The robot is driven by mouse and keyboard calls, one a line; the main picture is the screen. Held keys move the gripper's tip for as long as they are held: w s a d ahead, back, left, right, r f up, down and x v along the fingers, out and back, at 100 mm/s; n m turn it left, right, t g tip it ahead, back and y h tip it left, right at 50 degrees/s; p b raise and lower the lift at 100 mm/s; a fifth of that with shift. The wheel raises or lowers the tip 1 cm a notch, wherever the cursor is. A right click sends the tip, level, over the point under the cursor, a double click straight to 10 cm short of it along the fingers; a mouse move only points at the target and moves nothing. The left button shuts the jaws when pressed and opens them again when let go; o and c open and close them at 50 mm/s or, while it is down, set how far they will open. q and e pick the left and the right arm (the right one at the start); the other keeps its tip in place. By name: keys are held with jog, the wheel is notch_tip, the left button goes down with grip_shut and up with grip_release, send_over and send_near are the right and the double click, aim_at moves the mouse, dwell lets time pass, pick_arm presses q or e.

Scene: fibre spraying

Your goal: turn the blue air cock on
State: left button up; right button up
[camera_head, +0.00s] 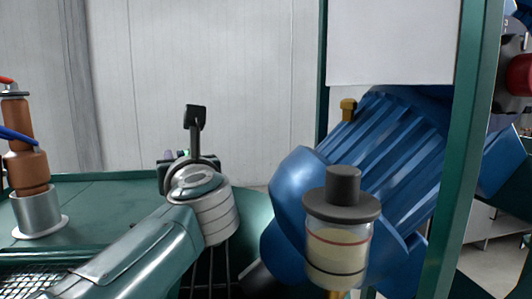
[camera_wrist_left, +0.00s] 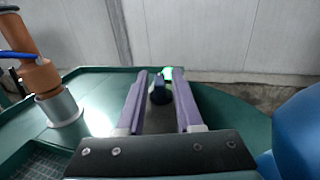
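My left gripper (camera_wrist_left: 158,75) shows two purple fingers spread apart in the left wrist view. A small dark, bluish part (camera_wrist_left: 160,93) shows between them, with a bright green glow beside its top. I cannot tell whether this part is the blue air cock, or how far beyond the fingers it is. In the head view my left arm comes in from the lower left, and its wrist (camera_head: 200,185) mostly hides the fingers. My right gripper is out of view.
A green bench top (camera_head: 100,200) lies under my left arm, with dark mesh (camera_head: 45,283) at its front. A large blue ribbed machine (camera_head: 390,150) and a clear cup with a grey cap (camera_head: 340,240) stand right.

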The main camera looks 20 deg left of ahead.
pick_arm(q)
grip_shut()
jog(key=shift+r+m+t+h+p, duration=0.15)
jog(key=shift+m+t+h+p, duration=0.2)
jog(key=shift+p, duration=0.2)
jog(key=shift+m+t+h+p, duration=0.65)
jog(key=shift+m+h+p, duration=0.1)
jog(key=shift+h+p, duration=0.1)
jog(key=shift+m+t+h+p, duration=0.3)
jog(key=shift+m+t+h, duration=0.2)
jog(key=shift+h, duration=0.3)
jog(key=shift+o, duration=1)
grip_release()
